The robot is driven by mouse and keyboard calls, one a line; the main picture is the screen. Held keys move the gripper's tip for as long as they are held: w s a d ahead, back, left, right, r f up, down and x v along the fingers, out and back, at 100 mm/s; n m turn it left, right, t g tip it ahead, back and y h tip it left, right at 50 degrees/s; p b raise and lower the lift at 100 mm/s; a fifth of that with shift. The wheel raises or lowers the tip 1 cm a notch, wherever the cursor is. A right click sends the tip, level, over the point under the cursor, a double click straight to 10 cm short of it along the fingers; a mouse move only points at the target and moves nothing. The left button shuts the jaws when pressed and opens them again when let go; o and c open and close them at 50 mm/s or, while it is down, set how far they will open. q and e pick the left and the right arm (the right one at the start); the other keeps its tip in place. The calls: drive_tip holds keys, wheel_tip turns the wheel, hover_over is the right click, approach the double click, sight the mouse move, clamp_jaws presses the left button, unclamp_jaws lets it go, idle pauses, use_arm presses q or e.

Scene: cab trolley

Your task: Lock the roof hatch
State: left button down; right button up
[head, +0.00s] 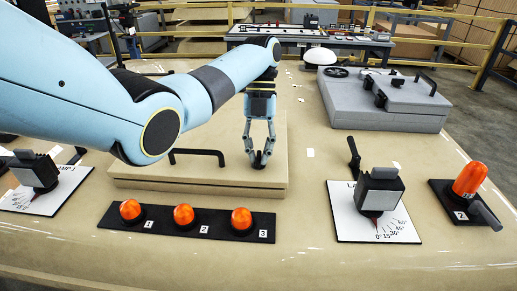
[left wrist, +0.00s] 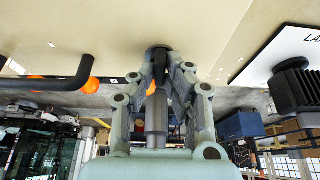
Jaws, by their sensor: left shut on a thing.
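The roof hatch (head: 150,178) is a raised beige panel left of the middle in the head view. A black bar handle (head: 197,153) runs along it, and also shows at the left of the left wrist view (left wrist: 50,82). My left gripper (head: 260,160) points down at the hatch's right part, right of the handle. Its fingertips (left wrist: 160,55) are closed around a small dark latch knob (left wrist: 160,68) at the hatch surface. The fingers hide most of the knob, so its turn angle cannot be told. My right gripper is in neither view.
Three orange lamps on a black strip (head: 263,240) sit in front of the hatch. A white dial plate with a grey lamp (head: 380,190) stands right, another (head: 38,171) left. An orange beacon (head: 470,180) is far right. A grey box (head: 385,100) stands behind right.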

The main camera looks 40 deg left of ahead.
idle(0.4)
use_arm(q)
drive_tip(key=c, duration=1.4)
unclamp_jaws()
